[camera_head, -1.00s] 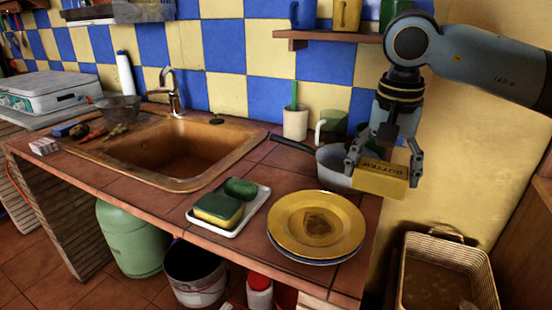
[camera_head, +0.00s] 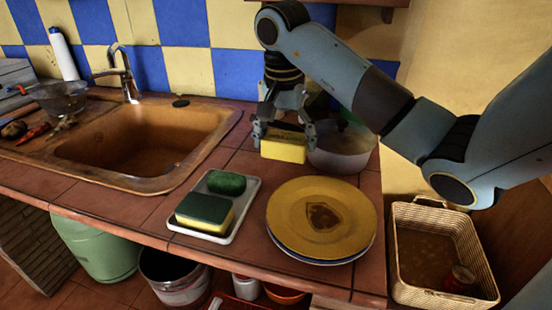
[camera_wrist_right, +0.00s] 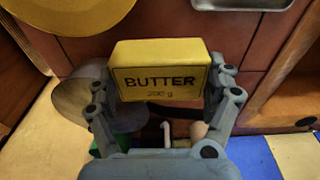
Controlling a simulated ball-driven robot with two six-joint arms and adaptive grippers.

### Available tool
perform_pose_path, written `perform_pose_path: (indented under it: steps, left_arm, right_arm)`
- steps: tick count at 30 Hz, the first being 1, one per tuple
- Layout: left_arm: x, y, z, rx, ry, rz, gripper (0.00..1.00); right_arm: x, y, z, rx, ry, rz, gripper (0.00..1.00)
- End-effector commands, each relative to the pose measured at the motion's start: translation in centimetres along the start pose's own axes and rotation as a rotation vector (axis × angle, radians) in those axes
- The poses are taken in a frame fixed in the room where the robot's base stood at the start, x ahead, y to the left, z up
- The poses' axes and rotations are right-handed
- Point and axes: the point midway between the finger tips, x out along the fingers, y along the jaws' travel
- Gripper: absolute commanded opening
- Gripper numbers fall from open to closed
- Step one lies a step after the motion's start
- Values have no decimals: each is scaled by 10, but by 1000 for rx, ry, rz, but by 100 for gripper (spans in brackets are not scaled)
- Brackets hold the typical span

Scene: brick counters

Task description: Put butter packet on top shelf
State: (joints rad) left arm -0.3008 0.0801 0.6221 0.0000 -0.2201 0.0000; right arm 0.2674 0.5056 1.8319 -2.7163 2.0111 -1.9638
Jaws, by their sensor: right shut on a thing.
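The yellow butter packet (camera_head: 283,147) is held between the fingers of my right gripper (camera_head: 284,135), over the counter behind the plates and left of the pot. In the right wrist view the packet (camera_wrist_right: 160,72) faces the camera with its "BUTTER" label, and the right gripper's fingers (camera_wrist_right: 160,92) press on its two ends. The underside edge of a shelf (camera_head: 350,3) shows at the top of the head view; its upper surface is out of view. My left gripper is not in view.
A pot (camera_head: 342,160) stands close right of the packet. A yellow plate (camera_head: 350,195) on another plate lies in front. A white tray (camera_head: 252,197) holds sponges. The sink (camera_head: 185,125) is to the left, and a wicker basket (camera_head: 398,270) stands at lower right.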

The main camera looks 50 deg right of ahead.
Motion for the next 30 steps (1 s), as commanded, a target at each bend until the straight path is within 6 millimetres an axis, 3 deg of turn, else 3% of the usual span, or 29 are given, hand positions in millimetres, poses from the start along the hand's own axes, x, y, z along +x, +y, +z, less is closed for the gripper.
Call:
perform_pose_path:
  steps: [5,15,26,27,30]
  left_arm:
    - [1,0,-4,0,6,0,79]
    - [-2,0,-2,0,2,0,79]
    - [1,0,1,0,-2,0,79]
    - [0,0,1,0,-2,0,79]
    - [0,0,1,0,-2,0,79]
  right_arm:
    - [13,-20,-3,1,-1,0,39]
    - [53,-22,1,0,0,1,39]
    - [58,-22,1,0,1,0,39]
    - [58,-22,1,0,1,1,89]
    - [57,-22,1,0,1,1,100]
